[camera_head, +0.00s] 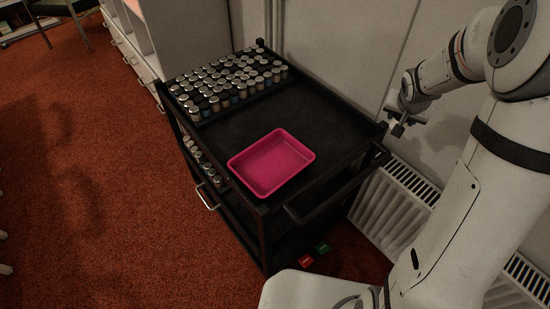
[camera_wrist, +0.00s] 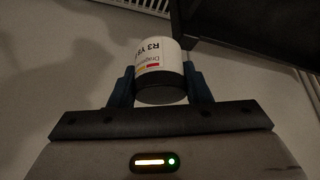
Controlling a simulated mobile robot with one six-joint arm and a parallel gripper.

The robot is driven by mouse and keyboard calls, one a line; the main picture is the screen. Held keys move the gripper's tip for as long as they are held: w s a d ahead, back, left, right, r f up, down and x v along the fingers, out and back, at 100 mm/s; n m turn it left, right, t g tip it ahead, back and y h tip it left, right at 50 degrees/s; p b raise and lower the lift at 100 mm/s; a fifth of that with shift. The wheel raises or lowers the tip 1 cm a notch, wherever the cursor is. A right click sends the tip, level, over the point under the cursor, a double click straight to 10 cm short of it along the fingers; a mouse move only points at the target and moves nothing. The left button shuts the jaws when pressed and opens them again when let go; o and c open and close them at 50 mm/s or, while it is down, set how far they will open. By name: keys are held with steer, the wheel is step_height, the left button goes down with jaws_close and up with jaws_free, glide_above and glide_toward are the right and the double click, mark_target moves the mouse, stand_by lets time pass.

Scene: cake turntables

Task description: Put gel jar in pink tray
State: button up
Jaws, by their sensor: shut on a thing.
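The gel jar (camera_wrist: 158,55) shows in the wrist view, with a white printed label and a dark end toward the camera. My gripper (camera_wrist: 159,84) is shut on it, one blue finger on each side. In the head view my gripper (camera_head: 399,124) is at the right, above the radiator and beyond the right edge of the cart; the jar is too small and dark there to make out clearly. The pink tray (camera_head: 246,180) lies empty on the front part of the black cart top, left of and lower than my gripper.
The black cart (camera_head: 318,109) carries several rows of silver-lidded jars (camera_head: 228,80) at its back left. Its top is bare between the jars and tray. A white radiator (camera_head: 396,206) stands right of the cart. Red and green items (camera_head: 306,261) lie low near the cart's front.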

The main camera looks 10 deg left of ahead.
steer(key=s+a+n+y, duration=0.1)
steer(key=s+a+n, duration=0.1)
steer(key=a, duration=0.8)
steer(key=n+y+b, duration=0.2)
steer(key=n+b, duration=0.2)
glide_above(271, 160)
steer(key=s, duration=0.2)
steer(key=f, duration=0.4)
steer(key=shift+d, duration=0.35)
steer(key=shift+f+b, duration=1)
steer(key=shift+f, duration=1.05)
steer(key=shift+f, duration=0.1)
steer(key=o, duration=1)
